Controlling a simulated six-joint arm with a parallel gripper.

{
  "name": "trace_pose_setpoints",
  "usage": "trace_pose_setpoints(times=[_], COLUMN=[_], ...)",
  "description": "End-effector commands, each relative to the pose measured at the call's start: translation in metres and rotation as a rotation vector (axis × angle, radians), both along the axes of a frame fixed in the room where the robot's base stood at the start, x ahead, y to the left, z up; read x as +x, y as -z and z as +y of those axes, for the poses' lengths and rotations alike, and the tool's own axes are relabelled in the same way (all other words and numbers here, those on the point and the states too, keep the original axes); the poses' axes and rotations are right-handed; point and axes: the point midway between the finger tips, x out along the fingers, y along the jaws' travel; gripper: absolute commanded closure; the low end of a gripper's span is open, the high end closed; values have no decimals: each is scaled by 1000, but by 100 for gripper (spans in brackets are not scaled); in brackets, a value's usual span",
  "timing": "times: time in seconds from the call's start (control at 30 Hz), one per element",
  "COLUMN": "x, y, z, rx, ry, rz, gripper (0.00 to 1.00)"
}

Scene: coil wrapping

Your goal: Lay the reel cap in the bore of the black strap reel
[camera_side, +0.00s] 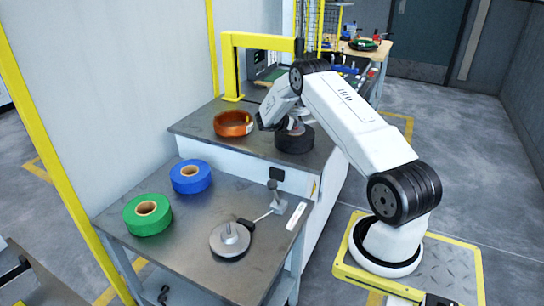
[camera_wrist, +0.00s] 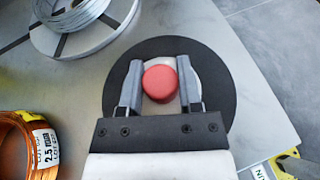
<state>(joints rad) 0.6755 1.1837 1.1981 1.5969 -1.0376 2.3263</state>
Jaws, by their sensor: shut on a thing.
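The black strap reel (camera_side: 296,142) lies flat on the raised grey worktop under my gripper (camera_side: 293,124). In the wrist view the black reel (camera_wrist: 222,100) shows as a wide dark ring around the fingers. My gripper (camera_wrist: 160,83) is shut on the reel cap (camera_wrist: 160,82), with one finger on each side of its red knob. A pale round part shows below the knob, over the middle of the reel. Whether the cap is seated in the bore or held just above it I cannot tell. The bore is hidden by the cap and fingers.
A copper wire coil (camera_side: 234,124) lies left of the black reel. A spool of silver wire (camera_wrist: 78,20) stands near it in the wrist view. A blue reel (camera_side: 190,177), a green reel (camera_side: 147,215) and a grey round device (camera_side: 230,239) are on the lower table.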

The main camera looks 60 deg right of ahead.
Motion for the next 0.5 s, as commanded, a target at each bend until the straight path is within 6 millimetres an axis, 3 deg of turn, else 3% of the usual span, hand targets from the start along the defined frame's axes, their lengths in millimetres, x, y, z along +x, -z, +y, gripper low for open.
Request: trace_pose_setpoints(times=[0.03,0.07,0.13,0.17,0.5], x=[0,0,0,0,0], y=[1,1,1,1,0], z=[0,0,0,0,0], rx=[-1,0,0,0,0], ry=[0,0,0,0,0], rz=[0,0,0,0,1], gripper=[100,46,24,20,20])
